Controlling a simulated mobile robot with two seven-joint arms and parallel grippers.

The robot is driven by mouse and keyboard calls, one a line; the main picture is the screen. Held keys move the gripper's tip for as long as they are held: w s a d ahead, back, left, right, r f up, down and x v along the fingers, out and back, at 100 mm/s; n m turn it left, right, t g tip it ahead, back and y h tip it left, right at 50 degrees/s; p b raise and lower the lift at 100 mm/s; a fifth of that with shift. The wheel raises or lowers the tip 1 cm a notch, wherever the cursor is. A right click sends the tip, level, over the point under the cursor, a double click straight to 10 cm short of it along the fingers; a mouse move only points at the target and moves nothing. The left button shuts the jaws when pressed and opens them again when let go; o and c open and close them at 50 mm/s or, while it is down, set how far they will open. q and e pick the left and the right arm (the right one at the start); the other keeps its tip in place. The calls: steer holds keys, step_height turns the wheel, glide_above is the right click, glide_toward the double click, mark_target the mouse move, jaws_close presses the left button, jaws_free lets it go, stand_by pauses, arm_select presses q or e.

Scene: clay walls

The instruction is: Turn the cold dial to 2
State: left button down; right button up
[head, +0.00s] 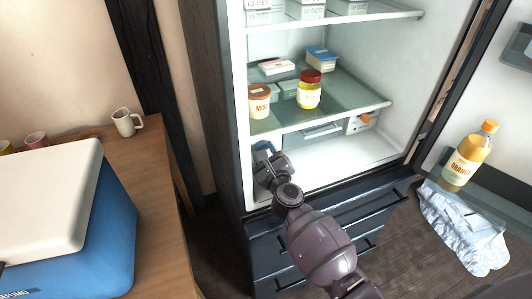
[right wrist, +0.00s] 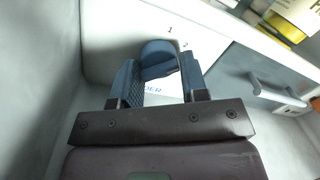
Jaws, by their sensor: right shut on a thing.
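The cold dial (right wrist: 156,52) is a dark blue round knob on the fridge's pale inner wall, seen in the right wrist view. The digits 1 and 2 are printed beside its upper right edge, and part of a label shows below it. No pointer mark on the dial is clear. My right gripper (right wrist: 158,78) has a finger on each side of the dial and is shut on it. In the head view my right gripper (head: 264,154) reaches the lower left inside of the open fridge (head: 340,165), and it hides most of the dial. My left gripper is not in view.
A glass shelf (head: 350,97) above my right gripper holds jars and small boxes. A drawer with handles (right wrist: 270,90) lies right of the dial. The open door at right holds an orange bottle (head: 468,155). A blue cooler (head: 105,235) and a mug (head: 126,122) stand on a wooden counter at left.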

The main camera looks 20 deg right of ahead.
steer(key=shift+a+f, duration=0.1)
steer(key=shift+f, duration=0.05)
stand_by(0.3)
steer(key=o, duration=0.9)
steer(key=shift+s, duration=0.1)
